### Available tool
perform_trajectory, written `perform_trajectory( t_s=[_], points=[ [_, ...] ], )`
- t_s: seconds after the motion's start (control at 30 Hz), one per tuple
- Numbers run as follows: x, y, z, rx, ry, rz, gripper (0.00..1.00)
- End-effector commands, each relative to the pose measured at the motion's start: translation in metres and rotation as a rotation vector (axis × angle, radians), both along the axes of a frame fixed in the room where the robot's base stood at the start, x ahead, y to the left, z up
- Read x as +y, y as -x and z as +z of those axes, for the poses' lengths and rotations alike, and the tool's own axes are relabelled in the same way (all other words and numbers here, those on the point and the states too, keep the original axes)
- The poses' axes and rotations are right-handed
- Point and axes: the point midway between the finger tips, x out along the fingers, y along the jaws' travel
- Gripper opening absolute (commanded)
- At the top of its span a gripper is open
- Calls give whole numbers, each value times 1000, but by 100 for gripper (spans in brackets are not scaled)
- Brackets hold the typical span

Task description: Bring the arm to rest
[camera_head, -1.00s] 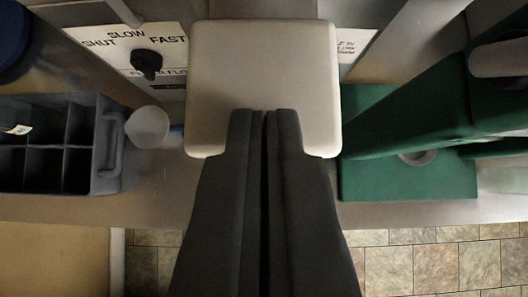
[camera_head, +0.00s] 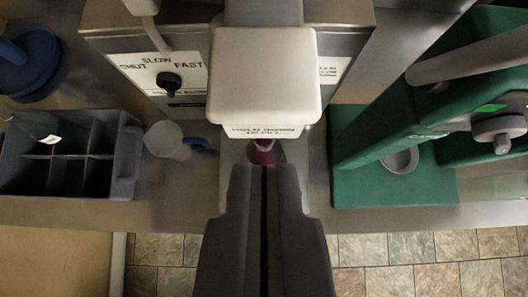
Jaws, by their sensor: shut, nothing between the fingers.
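My gripper (camera_head: 265,172) is at the lower middle of the picture, its two dark fingers together with only a thin dark line between them. It is empty. Its tips are in front of a white box-shaped head (camera_head: 264,75) that has a printed label on its front lower edge. A dark red piece (camera_head: 263,152) shows below that head, just beyond the fingertips. I cannot tell whether the fingertips touch anything.
A grey divided caddy (camera_head: 66,175) and a translucent cup (camera_head: 165,141) stand at the left. A dial panel (camera_head: 140,72) reads SLOW, SHUT, FAST. A green machine (camera_head: 395,190) stands at the right. A blue round thing (camera_head: 35,60) is at the upper left. Tiled floor (camera_head: 400,248) lies in front.

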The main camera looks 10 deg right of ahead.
Motion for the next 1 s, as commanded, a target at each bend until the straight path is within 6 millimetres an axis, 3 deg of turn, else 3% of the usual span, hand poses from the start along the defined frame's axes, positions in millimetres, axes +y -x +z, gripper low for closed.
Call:
perform_trajectory(
  t_s=[0.17, 0.47, 0.77, 1.0],
  points=[
    [0, 13, -1, -26, 0, 12, 0],
    [1, 80, -20, -173, 7, 73, 0],
    [2, 153, -56, -334, 17, 124, 0],
    [3, 210, -95, -465, 31, 153, 0]
  ],
)
